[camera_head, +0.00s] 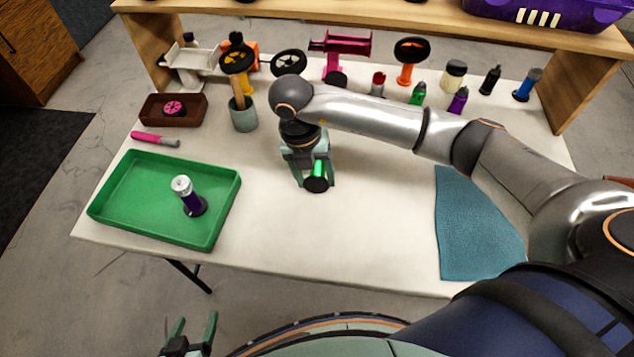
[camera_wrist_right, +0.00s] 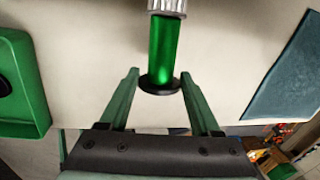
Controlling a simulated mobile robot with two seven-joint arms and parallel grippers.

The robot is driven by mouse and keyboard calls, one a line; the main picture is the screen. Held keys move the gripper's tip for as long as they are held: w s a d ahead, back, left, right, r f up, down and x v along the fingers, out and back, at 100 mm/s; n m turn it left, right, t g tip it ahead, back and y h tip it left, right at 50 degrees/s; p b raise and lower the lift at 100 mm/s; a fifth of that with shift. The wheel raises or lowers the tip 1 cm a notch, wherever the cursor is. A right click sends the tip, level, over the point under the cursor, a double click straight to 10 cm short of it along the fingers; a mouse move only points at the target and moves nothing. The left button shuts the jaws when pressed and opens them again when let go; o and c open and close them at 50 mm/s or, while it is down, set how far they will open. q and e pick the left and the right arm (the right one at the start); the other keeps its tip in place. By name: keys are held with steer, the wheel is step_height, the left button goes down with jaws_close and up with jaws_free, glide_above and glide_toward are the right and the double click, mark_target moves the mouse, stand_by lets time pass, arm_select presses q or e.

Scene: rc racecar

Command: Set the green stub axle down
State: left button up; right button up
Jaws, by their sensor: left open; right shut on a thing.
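The green stub axle (camera_head: 319,168) has a bright green shaft and a black round flange facing the head camera. In the right wrist view the green stub axle (camera_wrist_right: 163,50) also shows a silver ribbed end at the top edge. My right gripper (camera_head: 317,178) is shut on it over the middle of the white table. Whether the axle touches the table I cannot tell. In the right wrist view the gripper's fingers (camera_wrist_right: 160,80) stand either side of the flange. My left gripper (camera_head: 196,320) is open and empty, low in front of the table.
A green tray (camera_head: 125,205) at left holds a purple stub axle (camera_head: 187,196). A teal mat (camera_head: 475,225) lies at right. Several parts and bottles line the back. White table (camera_head: 350,235) is clear centrally.

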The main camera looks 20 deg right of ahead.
steer(key=shift+w+d+f, duration=0.15)
steer(key=shift+d+f, duration=0.05)
steer(key=shift+f, duration=0.85)
steer(key=shift+w+d+f, duration=0.15)
steer(key=shift+f, duration=0.85)
steer(key=shift+f, duration=0.1)
steer(key=o, duration=1)
steer(key=shift+f, duration=0.1)
steer(key=shift+c, duration=0.2)
steer(key=o, duration=0.5)
steer(key=shift+c, duration=0.2)
